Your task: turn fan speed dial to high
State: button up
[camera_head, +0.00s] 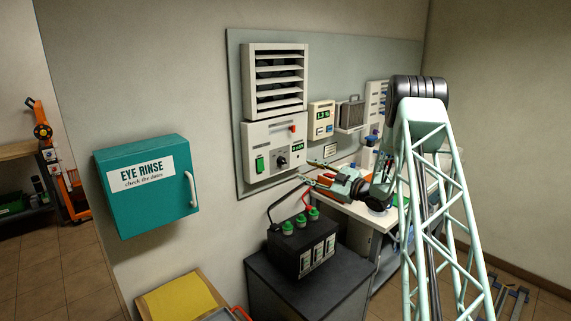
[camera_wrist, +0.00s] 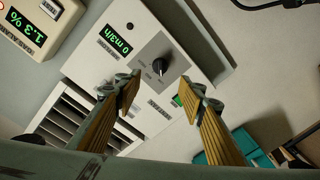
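The fan speed dial (camera_head: 282,161) is a small black knob on the white control panel (camera_head: 262,134) under the louvred vent. In the wrist view the dial (camera_wrist: 159,67) sits on a grey plate with small markings too small to read. A green display (camera_wrist: 115,40) near it reads 0 m3/h. My gripper (camera_head: 305,173) is in front of the panel, to the lower right of the dial. In the wrist view its two orange-padded fingers (camera_wrist: 162,92) are spread apart with nothing between them. The dial lies just beyond the fingertips, apart from them.
A green switch (camera_head: 260,165) and a red knob (camera_head: 292,128) sit on the same panel. A gas alarm box (camera_head: 321,119) hangs to the right. A black battery (camera_head: 303,245) with green caps and cables stands below. A teal eye rinse cabinet (camera_head: 147,185) hangs at left.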

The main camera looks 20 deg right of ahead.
aim_at(285, 162)
jog(key=shift+w+a, duration=0.1)
jog(key=shift+w, duration=0.05)
jog(key=shift+p+x, duration=0.4)
jog(key=shift+x, duration=6.3)
jog(key=c, duration=0.9)
